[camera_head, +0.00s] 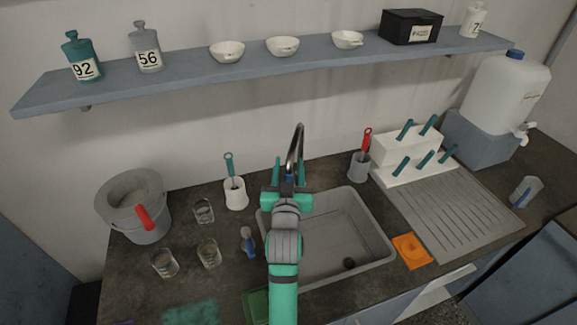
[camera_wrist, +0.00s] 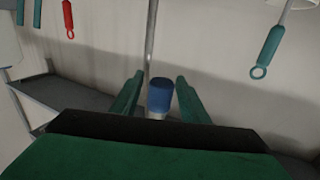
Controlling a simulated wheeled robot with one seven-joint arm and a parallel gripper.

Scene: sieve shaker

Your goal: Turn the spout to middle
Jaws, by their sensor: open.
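The spout (camera_head: 299,143) is a slim chrome pipe that rises behind the sink and arches forward, toward the left part of the basin. Its blue tip (camera_head: 289,178) hangs between the fingers of my gripper (camera_head: 289,170). In the wrist view, which is upside down, the blue tip (camera_wrist: 160,95) sits between the two green fingers of my gripper (camera_wrist: 160,80), with a gap visible on each side. The fingers are open. The upright pipe (camera_wrist: 152,40) shows behind the tip. My arm hides part of the sink (camera_head: 376,222) and its left edge.
A teal-handled brush in a white holder (camera_head: 235,193) stands left of the spout. A red-handled brush in a grey holder (camera_head: 359,168) stands right. Several glasses and a grey bucket (camera_head: 140,228) are on the left counter. A shelf (camera_head: 190,72) runs above. A white rack (camera_head: 405,150) stands right.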

